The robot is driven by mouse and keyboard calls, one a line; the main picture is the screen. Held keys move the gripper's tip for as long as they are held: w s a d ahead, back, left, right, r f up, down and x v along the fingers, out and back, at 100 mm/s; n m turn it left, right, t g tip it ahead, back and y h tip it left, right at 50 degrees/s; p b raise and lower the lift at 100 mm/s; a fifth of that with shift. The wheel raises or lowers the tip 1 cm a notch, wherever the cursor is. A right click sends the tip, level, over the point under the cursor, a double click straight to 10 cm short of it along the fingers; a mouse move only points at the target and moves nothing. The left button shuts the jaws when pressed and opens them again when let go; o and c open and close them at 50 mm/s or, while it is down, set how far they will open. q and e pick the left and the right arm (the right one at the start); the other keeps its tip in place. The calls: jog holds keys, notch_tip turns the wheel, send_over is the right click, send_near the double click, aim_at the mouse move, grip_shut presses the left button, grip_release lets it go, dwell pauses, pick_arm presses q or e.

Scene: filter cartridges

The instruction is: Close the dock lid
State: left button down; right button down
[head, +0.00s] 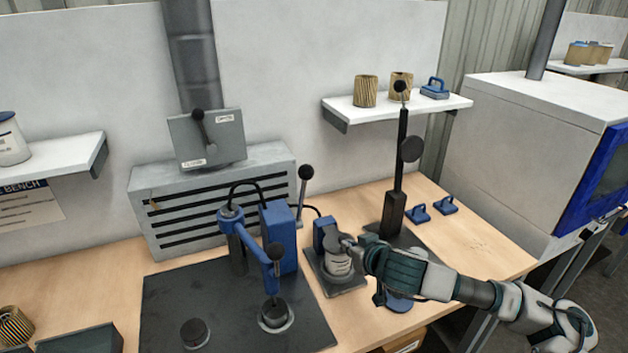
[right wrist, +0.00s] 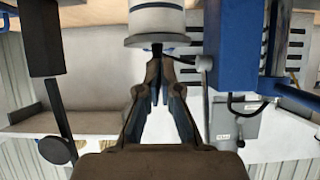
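The dock (head: 334,283) stands right of the middle of the bench in the head view, with a dark base plate, a blue post (head: 321,234) and a pale, labelled cartridge (head: 338,264). A dark round lid (head: 333,241) shows at the cartridge's top beside the post; I cannot tell if it lies fully flat. My right gripper (head: 347,243) is at the lid's right edge. In the right wrist view the picture is upside down; the gripper's fingertips (right wrist: 161,65) come together close to the cartridge's end (right wrist: 155,38), with nothing clearly held. My left gripper is out of view.
A blue press (head: 275,240) with levers stands on a dark mat (head: 170,300) to the left. A dark upright post (head: 397,170) stands just behind the right gripper. Blue handled pieces (head: 418,212) lie on the bench at the right. A shelf (head: 400,108) hangs above.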

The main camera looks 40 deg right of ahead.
jog(key=shift+f, duration=0.25)
